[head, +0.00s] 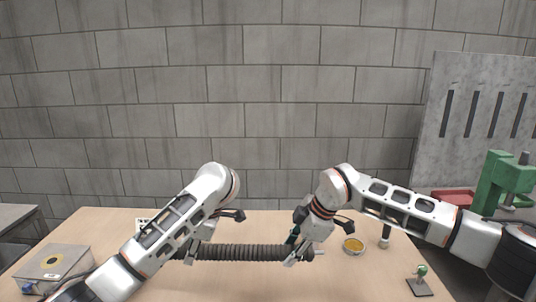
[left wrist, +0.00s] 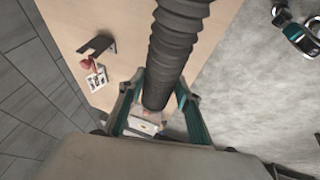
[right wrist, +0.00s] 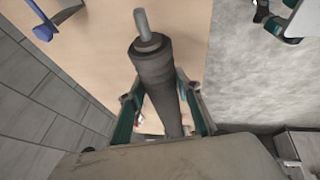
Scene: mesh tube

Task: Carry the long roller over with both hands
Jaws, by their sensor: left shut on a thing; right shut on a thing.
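The long roller (head: 240,253) is a dark ribbed tube lying level across the middle of the head view, above or on the wooden table; I cannot tell whether it touches. My left gripper (head: 188,256) is shut around its left part. In the left wrist view the ribbed tube (left wrist: 176,45) passes between the two teal fingers (left wrist: 160,105). My right gripper (head: 293,252) is shut around its right part. In the right wrist view the roller (right wrist: 155,75) runs between the fingers (right wrist: 165,105), with a thin grey end pin (right wrist: 143,24) sticking out.
The wooden table (head: 345,285) has free room at its front. A yellow-filled round dish (head: 353,245), a small knobbed object (head: 384,240) and a green-topped stand (head: 419,281) are on the right. A grey metal box (head: 53,265) is on the left. A green machine (head: 497,187) stands beyond the right side.

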